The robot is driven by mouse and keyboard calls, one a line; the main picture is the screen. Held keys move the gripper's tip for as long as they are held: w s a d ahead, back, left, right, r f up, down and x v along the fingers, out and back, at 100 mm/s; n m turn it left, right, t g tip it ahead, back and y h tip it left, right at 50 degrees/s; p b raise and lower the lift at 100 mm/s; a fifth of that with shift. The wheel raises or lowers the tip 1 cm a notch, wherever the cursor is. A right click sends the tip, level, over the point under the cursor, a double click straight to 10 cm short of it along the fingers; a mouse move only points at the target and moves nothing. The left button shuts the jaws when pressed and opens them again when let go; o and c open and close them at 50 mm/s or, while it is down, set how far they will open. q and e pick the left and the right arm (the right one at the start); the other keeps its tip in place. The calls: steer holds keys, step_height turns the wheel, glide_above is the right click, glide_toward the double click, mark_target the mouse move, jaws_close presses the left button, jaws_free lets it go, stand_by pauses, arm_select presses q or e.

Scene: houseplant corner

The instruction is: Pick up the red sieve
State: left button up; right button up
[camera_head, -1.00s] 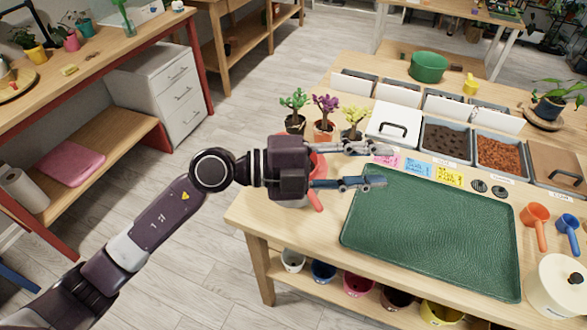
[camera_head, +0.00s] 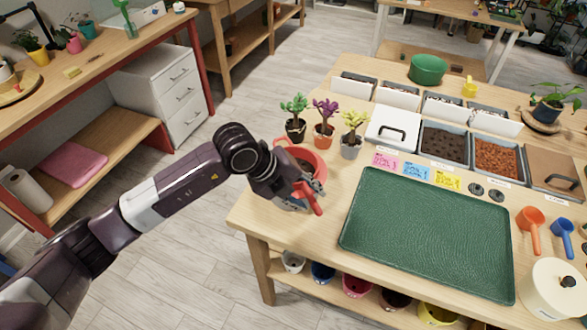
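The red sieve (camera_head: 319,163) lies at the left end of the potting table, with its round rim partly hidden behind my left gripper. Its red handle (camera_head: 315,205) points toward the table's front edge. My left gripper (camera_head: 302,197) is angled down over the front of the sieve, with its fingers close to the handle. I cannot tell whether the fingers touch or close on the handle. My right gripper is out of view.
Three small potted plants (camera_head: 324,135) stand just behind the sieve. A green mat (camera_head: 425,235) lies to the right, bare. Soil bins (camera_head: 445,142) stand behind it. An orange scoop (camera_head: 531,217) and a lidded white pot (camera_head: 556,288) are at the right.

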arm_select(q)
steer(key=shift+x, duration=0.8)
steer(key=shift+c, duration=0.7)
jaws_close()
steer(key=shift+w+r, duration=0.1)
steer(key=shift+r, duration=0.1)
step_height(320, 180, up, 20)
steer(key=b, duration=0.3)
steer(key=shift+b, duration=0.35)
steer(key=shift+f, duration=0.15)
